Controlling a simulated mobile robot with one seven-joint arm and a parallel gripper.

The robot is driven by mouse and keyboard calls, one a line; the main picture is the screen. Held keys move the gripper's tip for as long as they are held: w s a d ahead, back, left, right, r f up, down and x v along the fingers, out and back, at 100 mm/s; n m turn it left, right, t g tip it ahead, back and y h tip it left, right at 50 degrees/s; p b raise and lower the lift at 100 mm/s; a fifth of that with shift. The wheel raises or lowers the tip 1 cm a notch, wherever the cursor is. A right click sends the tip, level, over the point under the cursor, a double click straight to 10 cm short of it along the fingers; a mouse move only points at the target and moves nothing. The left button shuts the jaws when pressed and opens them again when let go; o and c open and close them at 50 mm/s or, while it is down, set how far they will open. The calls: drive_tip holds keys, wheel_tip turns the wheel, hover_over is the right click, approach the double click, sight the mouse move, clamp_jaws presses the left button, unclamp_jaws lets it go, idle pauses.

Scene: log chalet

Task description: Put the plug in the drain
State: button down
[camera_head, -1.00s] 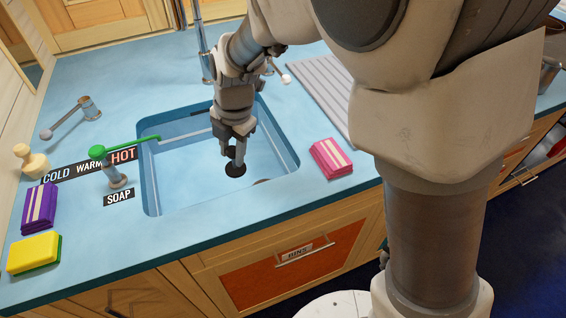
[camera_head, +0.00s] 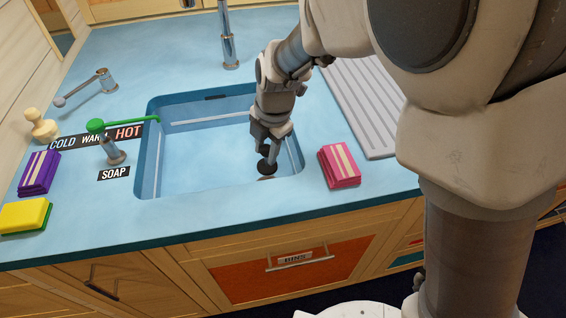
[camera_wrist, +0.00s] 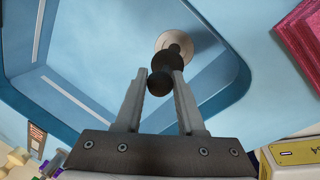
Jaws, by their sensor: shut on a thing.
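My gripper (camera_head: 268,150) is shut on the dark round plug (camera_head: 266,167) and holds it low inside the blue sink, near its front right corner. The plug also shows in the wrist view (camera_wrist: 160,83), its dark knob between the two fingers. The drain (camera_wrist: 171,37) is a pale metal disc on the sink floor, just beyond the plug in the wrist view and partly covered by it. In the head view only a sliver of the drain (camera_head: 266,178) shows below the plug. I cannot tell whether the plug touches the drain.
The sink wall (camera_head: 152,165) surrounds the gripper. A pink sponge (camera_head: 339,165) lies right of the sink, by a ridged draining board (camera_head: 362,105). The main tap (camera_head: 228,42) stands behind.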

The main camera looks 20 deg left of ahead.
sight(268, 174)
wheel_tip(268, 174, down, 9)
drive_tip(key=shift+f+b, duration=0.2)
drive_tip(key=shift+b, duration=0.7)
drive_tip(key=shift+f, duration=0.15)
drive_tip(key=c, duration=0.5)
unclamp_jaws()
drive_tip(key=shift+r, duration=0.45)
drive_tip(key=r, duration=0.3)
drive_tip(key=d+r+p, duration=0.1)
drive_tip(key=r, duration=0.3)
drive_tip(key=s+d+r+p, duration=0.1)
drive_tip(key=r, duration=0.3)
drive_tip(key=shift+s+r, duration=0.1)
drive_tip(key=shift+d, duration=0.1)
